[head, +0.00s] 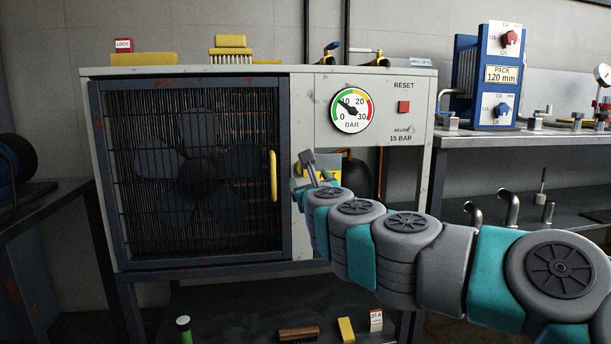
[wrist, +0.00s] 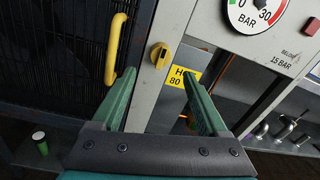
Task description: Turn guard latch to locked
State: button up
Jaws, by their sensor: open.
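The guard latch (wrist: 160,56) is a small yellow knob with a dark mark, on the pale post right of the mesh guard door (wrist: 62,45). It stands close to upright in the wrist view; I cannot read its position label. The guard door (head: 286,120) looks shut, with a yellow handle (head: 273,175); the handle (wrist: 116,48) also shows in the wrist view. My gripper (wrist: 160,78) is open and empty, its green fingers on either side of the line to the latch. Contact with the latch is not visible.
A pressure gauge (head: 351,110) and a red reset button (head: 404,107) sit on the panel right of the guard. A yellow label (wrist: 182,78) shows right of the latch. A blue-framed unit (head: 487,80) stands on the right bench.

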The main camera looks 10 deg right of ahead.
aim_at(305, 171)
jog(key=shift+w+d, duration=0.2)
jog(key=shift+w, duration=3.7)
grip_shut()
